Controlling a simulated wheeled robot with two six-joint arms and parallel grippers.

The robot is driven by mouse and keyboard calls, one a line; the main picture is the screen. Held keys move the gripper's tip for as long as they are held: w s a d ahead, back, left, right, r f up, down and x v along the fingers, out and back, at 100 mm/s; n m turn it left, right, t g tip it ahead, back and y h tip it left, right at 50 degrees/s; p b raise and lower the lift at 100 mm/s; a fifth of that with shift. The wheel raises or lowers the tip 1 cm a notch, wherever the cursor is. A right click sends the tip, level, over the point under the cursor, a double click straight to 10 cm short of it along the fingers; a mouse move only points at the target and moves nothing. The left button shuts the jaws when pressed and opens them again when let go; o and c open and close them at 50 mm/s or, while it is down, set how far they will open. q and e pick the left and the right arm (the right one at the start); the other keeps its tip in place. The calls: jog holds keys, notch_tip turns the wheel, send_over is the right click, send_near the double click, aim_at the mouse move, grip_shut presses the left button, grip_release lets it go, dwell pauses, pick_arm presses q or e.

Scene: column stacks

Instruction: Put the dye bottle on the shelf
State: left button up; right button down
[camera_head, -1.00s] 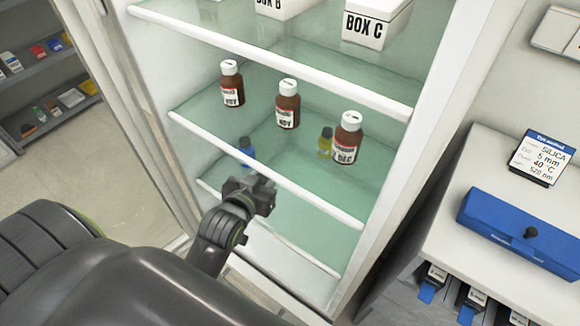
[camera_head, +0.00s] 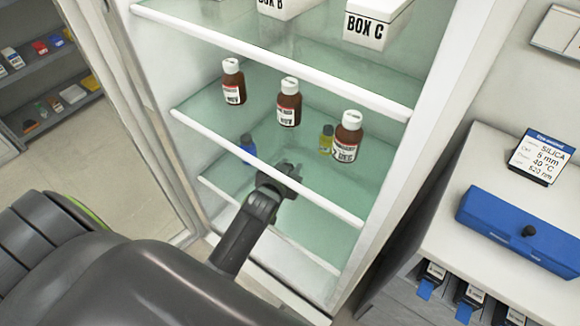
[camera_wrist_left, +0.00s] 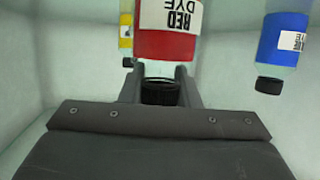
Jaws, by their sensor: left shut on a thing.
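The dye bottle, labelled RED DYE, shows in the left wrist view (camera_wrist_left: 166,47) with a red band, a white label and a black cap. My left gripper (camera_wrist_left: 160,80) is shut on it, a finger on either side of the cap end. In the head view my left gripper (camera_head: 287,172) is at the front of the glass shelf (camera_head: 262,168) in the cabinet; the red bottle cannot be made out there. A blue bottle (camera_head: 248,147) stands to the gripper's left and a yellow bottle (camera_head: 326,140) to its right. My right gripper is out of view.
Three brown bottles with white caps stand in the cabinet: left (camera_head: 232,84), middle (camera_head: 288,104) and right (camera_head: 346,140). White boxes, including BOX C (camera_head: 368,28), are on the shelf above. A counter with a blue case (camera_head: 520,232) is at the right.

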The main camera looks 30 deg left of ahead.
pick_arm(q)
jog(key=shift+w, duration=0.15)
jog(key=shift+f, duration=0.2)
jog(key=o, duration=1.1)
jog(key=shift+r, duration=0.15)
jog(key=v, duration=1.2)
jog(key=shift+a, duration=0.1)
